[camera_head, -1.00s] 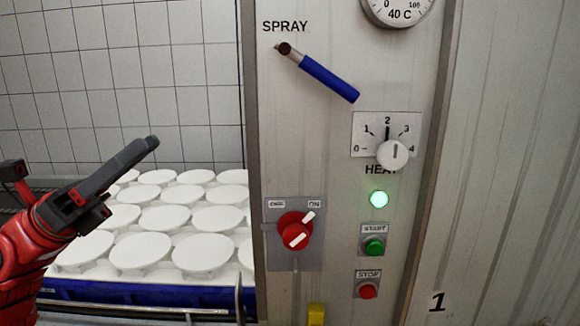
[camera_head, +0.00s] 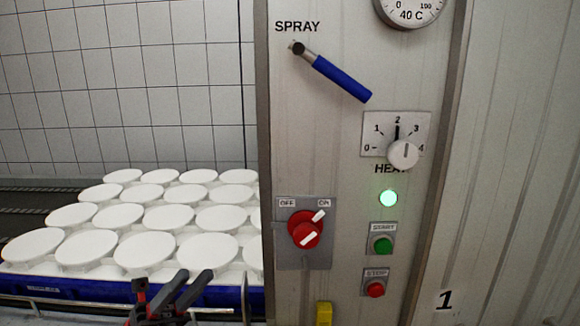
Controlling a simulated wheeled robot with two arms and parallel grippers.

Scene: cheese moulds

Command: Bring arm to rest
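My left gripper (camera_head: 172,293) shows at the bottom of the head view, in front of the blue tray's front edge. Its two dark fingers point up and to the right with a gap between them, and nothing shows between them. It is apart from the control panel (camera_head: 345,130) on its right. The rest of the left arm is mostly below the picture. My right gripper is not in the picture.
White round moulds (camera_head: 145,250) stand in rows in a blue tray (camera_head: 90,291) at left. The panel has a blue-handled spray lever (camera_head: 340,78), a heat knob (camera_head: 403,154), a red switch (camera_head: 305,231) turned towards ON, a lit green lamp (camera_head: 388,198), and start (camera_head: 382,245) and stop (camera_head: 375,289) buttons.

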